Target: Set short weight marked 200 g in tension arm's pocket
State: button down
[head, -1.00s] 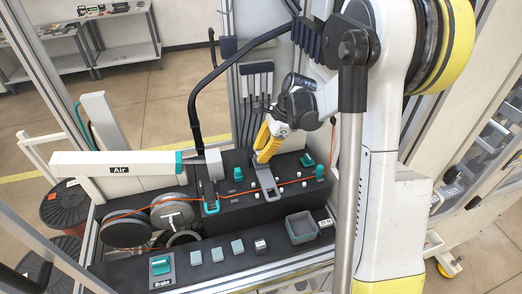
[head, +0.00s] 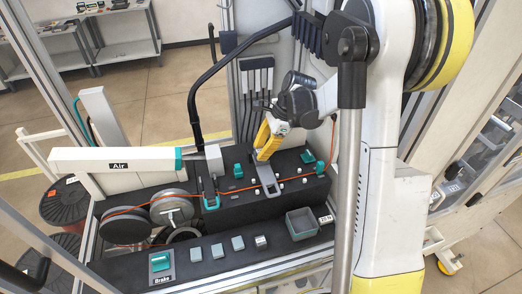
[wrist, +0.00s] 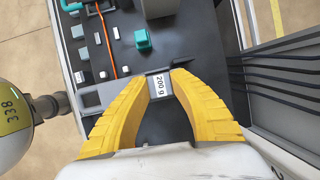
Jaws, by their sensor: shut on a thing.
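My gripper (head: 262,152) has its yellow fingers pointing down above the grey tension arm (head: 268,181) on the black bench. It is shut on a small grey weight (wrist: 156,87) with a white label reading "200 g", seen between the fingertips in the wrist view. In the head view the fingers hide the weight. The grey arm also shows in the wrist view (wrist: 92,97), left of the held weight. I cannot tell whether the weight is touching the pocket, as the fingers cover that spot.
An orange wire runs past white guides and teal blocks (head: 238,171). Several grey weights (head: 217,251) and a grey open bin (head: 302,223) stand along the front ledge. A teal brake switch (head: 160,262) is at front left.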

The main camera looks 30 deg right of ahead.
jog(key=shift+f+b, duration=0.3)
jog(key=shift+f, duration=0.1)
jog(key=c, duration=1.1)
grip_release()
jog(key=shift+c, duration=0.2)
jog(key=shift+r, duration=0.1)
jog(key=shift+p+v, duration=1.4)
jog(key=shift+v, duration=1.05)
jog(key=v, duration=1.2)
